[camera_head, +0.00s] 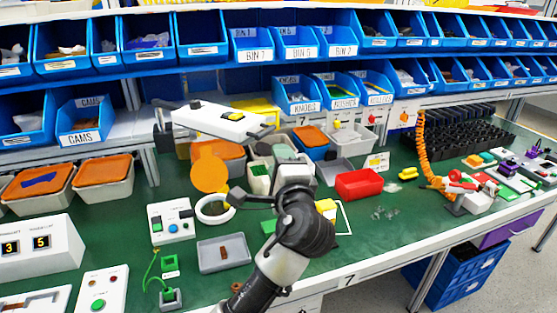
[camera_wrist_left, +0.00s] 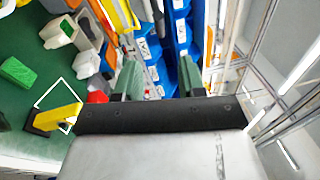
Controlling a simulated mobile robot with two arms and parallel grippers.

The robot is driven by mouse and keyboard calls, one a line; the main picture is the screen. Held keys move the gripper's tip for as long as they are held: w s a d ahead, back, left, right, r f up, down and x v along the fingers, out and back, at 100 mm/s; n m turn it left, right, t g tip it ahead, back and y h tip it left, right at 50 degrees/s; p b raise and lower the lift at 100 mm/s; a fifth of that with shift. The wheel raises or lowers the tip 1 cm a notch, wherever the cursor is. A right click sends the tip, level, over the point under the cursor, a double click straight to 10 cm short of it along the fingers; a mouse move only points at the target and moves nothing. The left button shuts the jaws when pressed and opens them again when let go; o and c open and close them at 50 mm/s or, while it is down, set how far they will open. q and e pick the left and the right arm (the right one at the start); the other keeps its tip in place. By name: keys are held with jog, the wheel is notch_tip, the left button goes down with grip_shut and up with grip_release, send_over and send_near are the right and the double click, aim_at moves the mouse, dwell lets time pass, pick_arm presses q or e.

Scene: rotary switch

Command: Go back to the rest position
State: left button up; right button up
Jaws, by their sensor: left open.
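My left arm rises from the bottom middle of the head view. Its gripper (camera_head: 272,158) is held above the green bench and points toward the back shelves. In the left wrist view the two green-grey fingers (camera_wrist_left: 160,80) stand wide apart with nothing between them. A yellow-topped piece with a dark base (camera_wrist_left: 55,118) sits by a white outlined square on the bench, left of the gripper in that view. In the head view its yellow part (camera_head: 326,206) shows just right of my wrist, partly hidden by it. My right gripper is not in view.
A red bin (camera_head: 359,184) stands right of my arm. A grey tray (camera_head: 224,253) and a white switch box (camera_head: 172,221) are to the left. Shelves of blue bins (camera_head: 266,44) line the back. An orange coiled hose (camera_head: 424,155) hangs at right.

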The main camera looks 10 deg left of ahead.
pick_arm(q)
jog(key=s+a+f+n+g+h, duration=0.1)
jog(key=s+a+f+n+g, duration=0.15)
jog(key=f, duration=0.45)
jog(key=s+a+f+n+g+h, duration=0.1)
jog(key=s+a+f+n+g, duration=0.2)
jog(key=f, duration=0.4)
jog(key=s+a+f+n+g+h, duration=0.1)
jog(key=s+a+f+g, duration=0.1)
jog(key=s+f, duration=0.35)
jog(key=s+a+f+n+g+h, duration=0.2)
jog(key=s+f+n+g, duration=0.3)
jog(key=s, duration=0.6)
jog(key=s+a+f+n+g+h, duration=0.25)
jog(key=s+f, duration=0.45)
jog(key=s, duration=0.5)
notch_tip(320, 180, down, 27)
jog(key=m, duration=0.1)
jog(key=s+a+f+g, duration=0.2)
jog(key=s+f, duration=1.3)
jog(key=s, duration=0.1)
jog(key=shift+s+a, duration=0.25)
jog(key=shift+a, duration=0.1)
